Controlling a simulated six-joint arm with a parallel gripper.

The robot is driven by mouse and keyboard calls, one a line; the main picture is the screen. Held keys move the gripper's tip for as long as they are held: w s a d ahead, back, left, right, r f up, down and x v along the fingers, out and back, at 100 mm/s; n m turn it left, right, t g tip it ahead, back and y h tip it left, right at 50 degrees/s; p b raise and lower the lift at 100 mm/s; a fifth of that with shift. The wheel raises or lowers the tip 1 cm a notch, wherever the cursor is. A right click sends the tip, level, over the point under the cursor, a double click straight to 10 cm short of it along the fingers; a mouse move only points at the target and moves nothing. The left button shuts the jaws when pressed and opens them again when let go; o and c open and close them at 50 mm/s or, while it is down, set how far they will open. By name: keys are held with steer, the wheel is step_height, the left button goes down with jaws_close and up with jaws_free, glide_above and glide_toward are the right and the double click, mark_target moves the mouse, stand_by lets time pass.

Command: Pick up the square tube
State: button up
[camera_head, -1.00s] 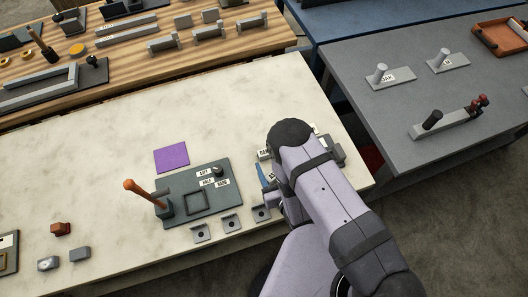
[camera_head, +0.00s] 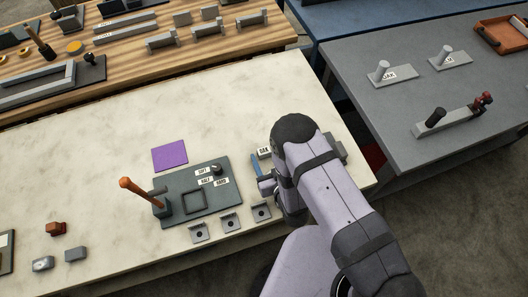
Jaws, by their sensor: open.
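I cannot tell for sure which thing is the square tube. Small grey blocks (camera_head: 75,254) lie at the front left of the pale table, and long grey bars (camera_head: 126,32) lie on the wooden bench. My gripper (camera_head: 267,186) is low at the right part of the pale table, mostly hidden by my own arm. It is open, and nothing shows held in it. It is beside a blue piece (camera_head: 256,166) and a labelled block (camera_head: 264,152), which the arm partly covers.
A dark fixture plate (camera_head: 222,198) with an orange-handled post (camera_head: 133,189) stands left of my gripper. Grey brackets (camera_head: 230,222) line its front. A purple square (camera_head: 170,155) lies behind it. A grey table (camera_head: 400,120) is at the right. The pale table's back middle is clear.

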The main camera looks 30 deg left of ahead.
steer(key=c, duration=1.1)
steer(key=shift+r, duration=0.2)
steer(key=shift+r+b, duration=1.05)
steer(key=shift+r, duration=3.75)
